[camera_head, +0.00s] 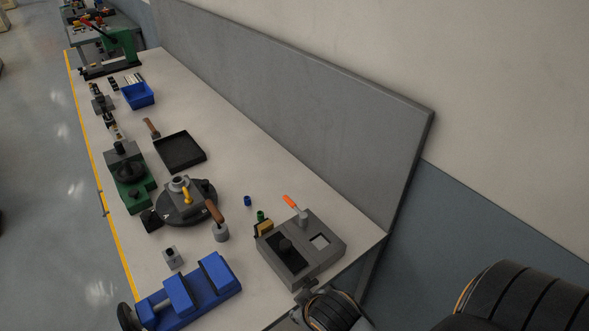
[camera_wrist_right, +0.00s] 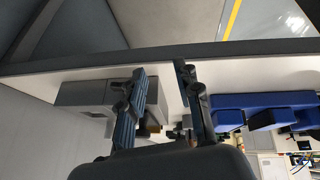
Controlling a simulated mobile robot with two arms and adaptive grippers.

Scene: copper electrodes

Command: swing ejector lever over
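A grey box fixture (camera_head: 286,268) stands near the right end of the bench. My left gripper is not in view.
A blue vise (camera_head: 212,283), a small grey block (camera_head: 172,260) and a wooden-handled tool (camera_head: 217,215) stand left of the fixture. Small blue (camera_head: 248,201) and green (camera_head: 261,215) cylinders are close by. A grey panel (camera_head: 300,120) runs behind the bench.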

